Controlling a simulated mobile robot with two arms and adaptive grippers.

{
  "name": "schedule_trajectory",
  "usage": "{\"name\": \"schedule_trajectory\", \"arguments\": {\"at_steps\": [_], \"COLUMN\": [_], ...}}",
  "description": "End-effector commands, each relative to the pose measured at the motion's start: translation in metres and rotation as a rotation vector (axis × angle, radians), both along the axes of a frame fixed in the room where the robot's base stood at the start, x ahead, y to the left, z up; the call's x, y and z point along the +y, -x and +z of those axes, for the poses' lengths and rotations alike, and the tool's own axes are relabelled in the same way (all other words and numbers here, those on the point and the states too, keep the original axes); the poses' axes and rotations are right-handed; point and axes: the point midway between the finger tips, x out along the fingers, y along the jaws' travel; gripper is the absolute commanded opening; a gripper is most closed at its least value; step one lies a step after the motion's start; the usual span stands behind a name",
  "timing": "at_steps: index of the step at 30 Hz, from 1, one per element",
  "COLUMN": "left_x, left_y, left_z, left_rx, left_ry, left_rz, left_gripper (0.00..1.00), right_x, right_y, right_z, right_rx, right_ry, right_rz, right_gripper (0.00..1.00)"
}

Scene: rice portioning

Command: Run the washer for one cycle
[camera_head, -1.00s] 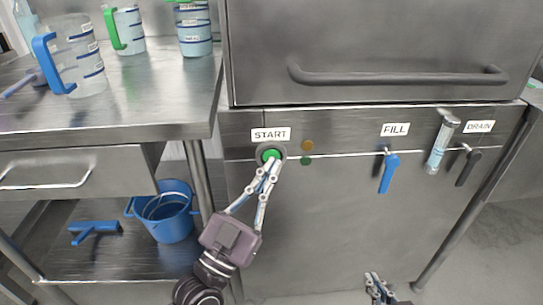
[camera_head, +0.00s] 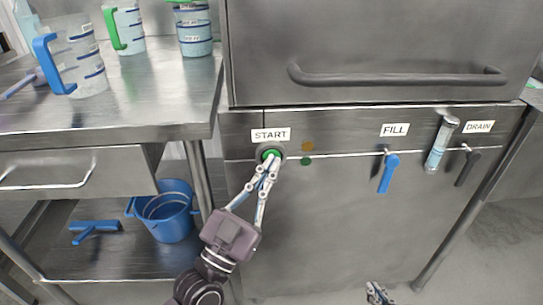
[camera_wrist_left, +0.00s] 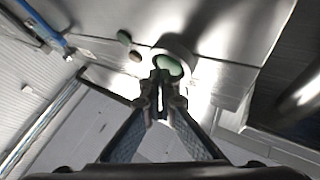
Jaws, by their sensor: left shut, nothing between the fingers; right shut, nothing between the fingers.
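The steel washer (camera_head: 330,220) fills the middle and right of the head view, with its door handle (camera_head: 400,76) above the control strip. The green START button (camera_head: 271,154) sits in a grey ring under the START label (camera_head: 270,135). My left gripper (camera_head: 272,164) is shut, its fingertips at the button's lower edge. In the left wrist view the button (camera_wrist_left: 168,66) shows just beyond the shut fingertips (camera_wrist_left: 160,78); I cannot tell whether they touch it. My right gripper (camera_head: 378,291) is shut and empty, low in front of the washer.
The blue FILL lever (camera_head: 388,173) and dark DRAIN lever (camera_head: 467,168) hang down at the right. Two small indicators, brown (camera_head: 308,146) and green (camera_head: 305,161), sit beside the button. A steel table (camera_head: 150,100) with jugs stands at left, a blue bucket (camera_head: 172,215) on its lower shelf.

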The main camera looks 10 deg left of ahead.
Motion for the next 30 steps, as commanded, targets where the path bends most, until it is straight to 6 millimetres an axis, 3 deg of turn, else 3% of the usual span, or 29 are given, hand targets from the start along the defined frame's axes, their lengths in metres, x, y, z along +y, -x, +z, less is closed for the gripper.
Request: {"name": "schedule_trajectory", "arguments": {"at_steps": [30], "left_x": [0.003], "left_y": [-0.01], "left_z": [0.0], "left_rx": [0.0], "left_ry": [-0.001], "left_rz": [0.0], "left_gripper": [0.0], "right_x": [0.0], "right_y": [0.006], "right_z": [-0.006], "right_rx": [0.033], "right_ry": [0.007], "right_rz": [0.002], "right_gripper": [0.0]}}
